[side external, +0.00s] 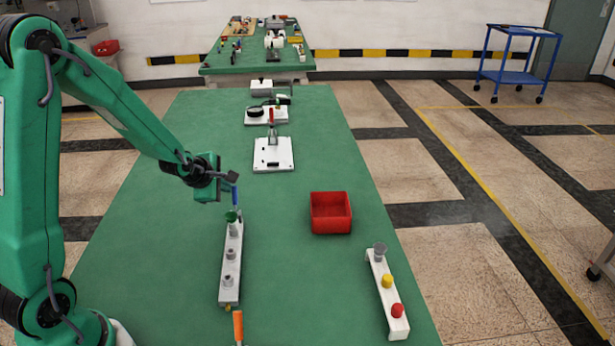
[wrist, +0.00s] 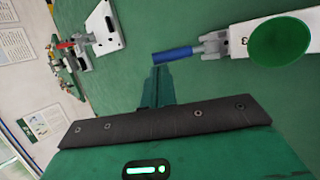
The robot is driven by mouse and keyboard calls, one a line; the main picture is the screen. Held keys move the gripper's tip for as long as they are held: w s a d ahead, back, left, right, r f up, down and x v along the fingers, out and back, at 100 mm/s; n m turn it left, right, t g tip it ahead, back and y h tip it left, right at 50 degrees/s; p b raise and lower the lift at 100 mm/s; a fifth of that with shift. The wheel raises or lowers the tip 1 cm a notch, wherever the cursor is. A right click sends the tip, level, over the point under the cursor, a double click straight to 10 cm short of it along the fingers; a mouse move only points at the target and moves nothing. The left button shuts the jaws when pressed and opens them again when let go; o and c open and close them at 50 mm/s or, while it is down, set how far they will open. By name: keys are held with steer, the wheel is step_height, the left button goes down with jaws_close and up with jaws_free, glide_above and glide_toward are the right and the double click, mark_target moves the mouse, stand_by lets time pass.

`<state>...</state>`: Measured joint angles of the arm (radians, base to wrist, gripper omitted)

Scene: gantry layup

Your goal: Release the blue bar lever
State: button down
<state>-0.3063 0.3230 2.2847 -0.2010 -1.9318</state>
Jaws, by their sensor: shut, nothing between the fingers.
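The blue bar lever (side external: 235,197) stands roughly upright at the far end of the long white bar (side external: 230,270), beside a green knob (side external: 231,216). In the wrist view the blue handle (wrist: 174,54) lies sideways from its grey clamp, with the green knob (wrist: 280,42) to its right. My gripper (side external: 232,177) is shut and empty at the top of the blue lever. In the wrist view its fingertips (wrist: 158,70) are just below the free left end of the handle; I cannot tell whether they touch it.
An orange handle (side external: 238,326) is at the bar's near end. A red bin (side external: 330,213) stands to the right, near a white rack (side external: 386,293) with grey, yellow and red knobs. A white plate with a red-handled clamp (side external: 273,153) lies farther back. Green tabletop between them is clear.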

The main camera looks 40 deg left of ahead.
steer(key=a, duration=0.1)
steer(key=s+a+f, duration=0.1)
steer(key=shift+s+a+f, duration=0.25)
steer(key=shift+a, duration=0.15)
steer(key=shift+s+a, duration=0.15)
steer(key=shift+s, duration=0.1)
steer(key=s+d+f+v, duration=0.1)
steer(key=v, duration=0.8)
steer(key=shift+d+g, duration=0.25)
steer(key=shift+g, duration=0.05)
steer(key=shift+s+r, duration=0.1)
steer(key=shift+w+a+f+y, duration=0.3)
steer(key=shift+w+a+f, duration=0.3)
steer(key=shift+w+a, duration=0.2)
steer(key=shift+w+f, duration=0.1)
